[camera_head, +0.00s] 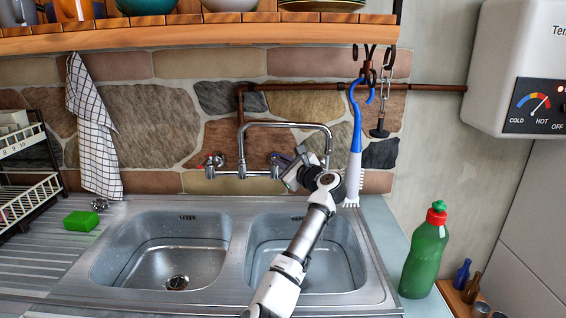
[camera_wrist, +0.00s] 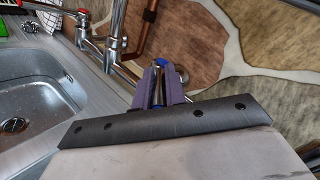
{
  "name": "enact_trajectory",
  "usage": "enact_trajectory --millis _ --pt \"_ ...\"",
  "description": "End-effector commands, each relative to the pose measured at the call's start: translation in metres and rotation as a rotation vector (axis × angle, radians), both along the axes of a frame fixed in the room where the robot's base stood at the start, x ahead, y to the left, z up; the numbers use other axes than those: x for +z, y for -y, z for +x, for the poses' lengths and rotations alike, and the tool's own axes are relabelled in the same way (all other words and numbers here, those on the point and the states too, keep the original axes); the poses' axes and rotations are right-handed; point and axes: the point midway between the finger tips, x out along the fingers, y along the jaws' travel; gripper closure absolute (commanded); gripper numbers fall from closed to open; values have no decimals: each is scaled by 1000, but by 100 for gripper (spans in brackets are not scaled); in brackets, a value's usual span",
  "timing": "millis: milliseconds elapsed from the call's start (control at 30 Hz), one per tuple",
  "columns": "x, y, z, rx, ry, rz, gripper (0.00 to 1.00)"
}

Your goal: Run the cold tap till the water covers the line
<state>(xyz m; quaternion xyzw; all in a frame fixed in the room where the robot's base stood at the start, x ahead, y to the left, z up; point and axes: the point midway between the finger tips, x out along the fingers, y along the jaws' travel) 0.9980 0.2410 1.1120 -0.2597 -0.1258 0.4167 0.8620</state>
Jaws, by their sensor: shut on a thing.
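The wall tap set has a steel spout (camera_head: 285,125) that arches to the right and ends behind my wrist. Its left tap (camera_head: 214,161) carries a red mark (camera_wrist: 84,12) in the wrist view. Its right tap (camera_head: 275,160) has a blue mark (camera_wrist: 159,69), and my gripper (camera_wrist: 158,88) is shut on this blue-marked tap. In the head view my gripper (camera_head: 287,166) reaches it from the right. The right basin (camera_head: 258,262) is partly hidden by my arm. I cannot make out a water stream, a water level or a line in it.
The left basin (camera_head: 135,255) looks empty, with its drain showing. A blue brush (camera_head: 355,140) hangs close to the right of my wrist. A green bottle (camera_head: 425,258) stands right of the sink. A green sponge (camera_head: 81,221) lies at left. A wooden shelf (camera_head: 200,38) hangs above.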

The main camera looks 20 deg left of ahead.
Motion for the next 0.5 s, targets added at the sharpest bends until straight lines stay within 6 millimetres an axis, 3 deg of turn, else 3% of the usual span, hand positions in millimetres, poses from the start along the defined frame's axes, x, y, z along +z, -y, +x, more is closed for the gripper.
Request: enact_trajectory --millis 67,100,233,500 --pt "-1 0 0 0 -1 -2 100" --pt "-1 0 0 0 -1 -2 84" --pt "0 0 0 -1 -1 -1 66" --pt "0 0 0 -1 0 0 66"
